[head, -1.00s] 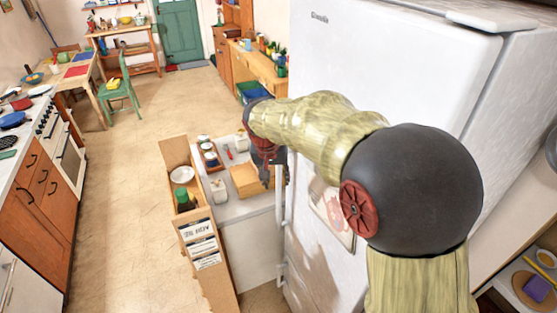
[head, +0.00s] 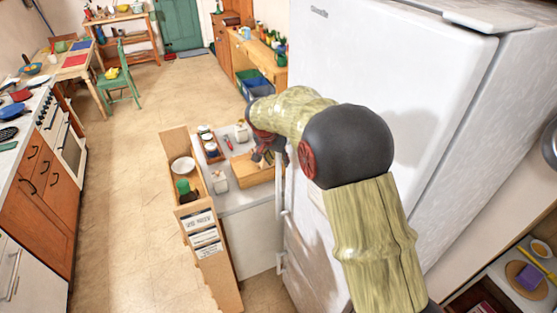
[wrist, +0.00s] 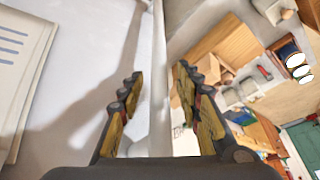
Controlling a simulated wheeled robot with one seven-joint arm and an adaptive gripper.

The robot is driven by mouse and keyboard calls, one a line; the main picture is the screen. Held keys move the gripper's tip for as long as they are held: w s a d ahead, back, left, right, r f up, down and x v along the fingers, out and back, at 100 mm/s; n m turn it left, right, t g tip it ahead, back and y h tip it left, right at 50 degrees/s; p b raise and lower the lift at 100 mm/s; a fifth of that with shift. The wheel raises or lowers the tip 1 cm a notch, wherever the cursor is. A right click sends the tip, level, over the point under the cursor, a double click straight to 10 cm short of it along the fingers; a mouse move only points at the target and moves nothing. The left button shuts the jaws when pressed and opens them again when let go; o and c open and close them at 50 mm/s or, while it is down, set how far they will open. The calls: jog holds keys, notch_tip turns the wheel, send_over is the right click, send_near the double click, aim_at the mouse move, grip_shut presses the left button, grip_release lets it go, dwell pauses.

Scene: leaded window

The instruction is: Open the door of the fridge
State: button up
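The white fridge (head: 405,70) stands at the right in the head view, its door (head: 345,60) shut. The door's slim vertical white handle (head: 280,215) runs along the left edge of its front. My gripper (head: 268,156) is beside the upper part of the handle, partly hidden by my arm. In the wrist view my gripper (wrist: 157,95) is open, with a yellow-padded finger on each side of the handle (wrist: 158,65). Gaps show between the fingers and the bar. The door surface (wrist: 75,75), with a printed paper (wrist: 20,60), fills the left.
A low counter (head: 245,197) with jars and a wooden box stands just left of the fridge, close to my gripper. A wooden rack (head: 215,265) holds cards at its front. Open floor (head: 120,200) lies further left, before the stove and cabinets (head: 45,180).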

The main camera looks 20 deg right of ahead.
jog(key=shift+w+d+f, duration=0.1)
jog(key=shift+f, duration=0.2)
jog(key=shift+c, duration=0.3)
jog(key=c, duration=0.8)
grip_shut()
